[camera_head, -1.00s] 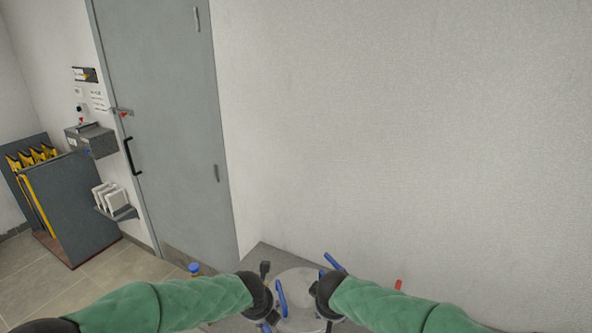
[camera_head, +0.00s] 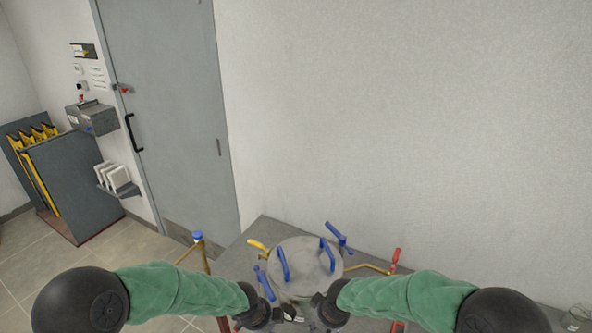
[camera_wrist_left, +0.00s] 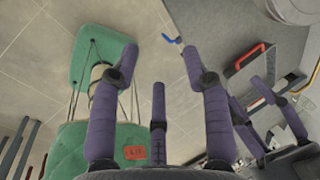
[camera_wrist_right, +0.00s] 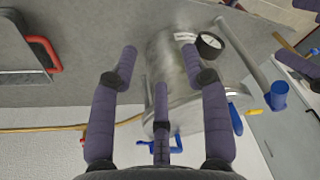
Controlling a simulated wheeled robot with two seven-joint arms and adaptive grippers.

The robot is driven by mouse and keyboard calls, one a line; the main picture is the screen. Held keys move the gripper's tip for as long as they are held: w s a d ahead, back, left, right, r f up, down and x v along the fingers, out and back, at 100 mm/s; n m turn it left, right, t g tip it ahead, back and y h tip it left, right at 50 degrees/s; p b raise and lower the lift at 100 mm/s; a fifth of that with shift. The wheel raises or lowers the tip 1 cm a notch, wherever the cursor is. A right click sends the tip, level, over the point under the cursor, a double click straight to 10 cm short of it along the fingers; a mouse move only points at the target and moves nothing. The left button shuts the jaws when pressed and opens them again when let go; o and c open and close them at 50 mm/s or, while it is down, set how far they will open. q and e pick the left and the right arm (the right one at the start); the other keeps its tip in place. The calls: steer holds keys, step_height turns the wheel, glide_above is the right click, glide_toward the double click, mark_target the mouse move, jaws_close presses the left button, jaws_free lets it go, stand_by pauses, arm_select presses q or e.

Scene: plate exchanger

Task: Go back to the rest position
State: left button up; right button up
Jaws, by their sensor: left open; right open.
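My left gripper (camera_head: 262,316) and my right gripper (camera_head: 325,312) hang close together at the bottom of the head view, in front of a round steel lid (camera_head: 303,282) with blue handles. In the left wrist view, the left gripper's (camera_wrist_left: 158,58) purple fingers are spread and empty over the tiled floor. In the right wrist view, the right gripper's (camera_wrist_right: 160,58) fingers are spread and empty in front of a steel vessel (camera_wrist_right: 172,62) with a gauge (camera_wrist_right: 209,44). In that view I cannot tell whether they touch it.
The lid sits at a grey worktop (camera_head: 236,262) against the wall. Blue, yellow (camera_head: 259,247) and red (camera_head: 396,256) valve handles surround it. A red handle (camera_wrist_left: 249,57) shows in the left wrist view. A grey door (camera_head: 165,110) and plate rack (camera_head: 75,185) stand left.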

arm_select(q)
steer(key=s+f+n+g+b, duration=0.1)
steer(key=s+f+n+b, duration=0.2)
steer(key=s+f+n, duration=0.3)
steer(key=s+a+f+n+h+b, duration=0.1)
steer(key=s+f+n+b, duration=0.2)
steer(key=s+f+n, duration=0.4)
steer(key=s+a+f+n+g+b, duration=0.1)
steer(key=s+f+n+b, duration=0.2)
steer(key=f+n, duration=1)
steer(key=s+f, duration=0.2)
steer(key=s, duration=0.1)
steer(key=shift+s+a+f+n+g+h, duration=0.15)
steer(key=shift+a+f+n+g+h, duration=0.15)
steer(key=shift+n, duration=0.1)
arm_select(e)
steer(key=s+f+m+y, duration=0.1)
steer(key=s+f+m, duration=0.1)
steer(key=s+f, duration=0.4)
steer(key=s+d+f+m+g, duration=0.1)
steer(key=s+f+m, duration=0.1)
steer(key=s+f, duration=0.5)
steer(key=s+d+f+m+g+y, duration=0.1)
steer(key=s+f, duration=0.5)
steer(key=f, duration=0.9)
steer(key=shift+s+f+m+y, duration=0.25)
steer(key=shift+m+y, duration=0.05)
steer(key=shift+m, duration=0.2)
